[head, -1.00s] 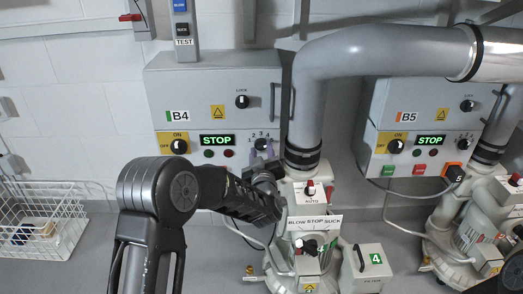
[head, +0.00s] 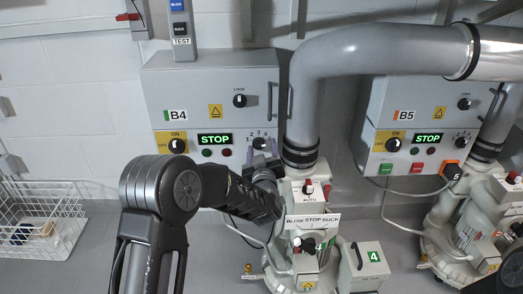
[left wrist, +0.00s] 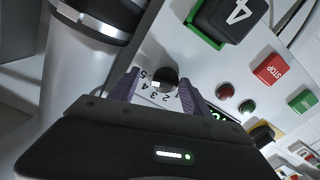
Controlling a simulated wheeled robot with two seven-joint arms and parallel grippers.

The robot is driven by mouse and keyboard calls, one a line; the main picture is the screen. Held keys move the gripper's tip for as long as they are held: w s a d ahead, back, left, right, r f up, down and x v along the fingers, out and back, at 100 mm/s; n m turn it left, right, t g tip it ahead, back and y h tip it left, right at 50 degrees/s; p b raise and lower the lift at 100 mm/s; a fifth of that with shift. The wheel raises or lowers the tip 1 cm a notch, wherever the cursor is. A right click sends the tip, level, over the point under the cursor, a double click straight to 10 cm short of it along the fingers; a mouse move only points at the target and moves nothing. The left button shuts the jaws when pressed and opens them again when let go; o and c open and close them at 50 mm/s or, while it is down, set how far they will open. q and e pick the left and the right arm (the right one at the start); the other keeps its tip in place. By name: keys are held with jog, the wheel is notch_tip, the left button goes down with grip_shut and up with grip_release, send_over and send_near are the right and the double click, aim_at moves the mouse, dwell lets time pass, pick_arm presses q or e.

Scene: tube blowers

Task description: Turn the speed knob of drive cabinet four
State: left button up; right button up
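Drive cabinet B4 (head: 166,88) is on the wall left of centre, with its display (head: 215,139) reading STOP. Its black speed knob (head: 259,143), with numbers around it, is at the cabinet's lower right; it also shows in the left wrist view (left wrist: 166,80). My left gripper (head: 263,158) is at this knob, its purple fingers partly hidden by my arm. In the left wrist view my left gripper (left wrist: 157,92) is open, one finger on each side of the knob, with gaps visible; contact cannot be told. My right gripper is not in view.
A thick grey pipe (head: 306,90) runs down close to the right of the cabinet. Cabinet B5 (head: 382,95) is at right. Blower machines (head: 302,215) stand below. In the left wrist view, a red STOP button (left wrist: 271,68) and a green-edged "4" block (left wrist: 228,22) are near the knob.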

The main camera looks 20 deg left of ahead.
pick_arm(q)
jog(key=shift+s+a+f, duration=0.1)
jog(key=shift+s+f, duration=0.05)
jog(key=shift+s, duration=0.05)
dwell(0.5)
jog(key=p+v, duration=0.1)
jog(key=v, duration=0.6)
jog(key=shift+s+p, duration=0.3)
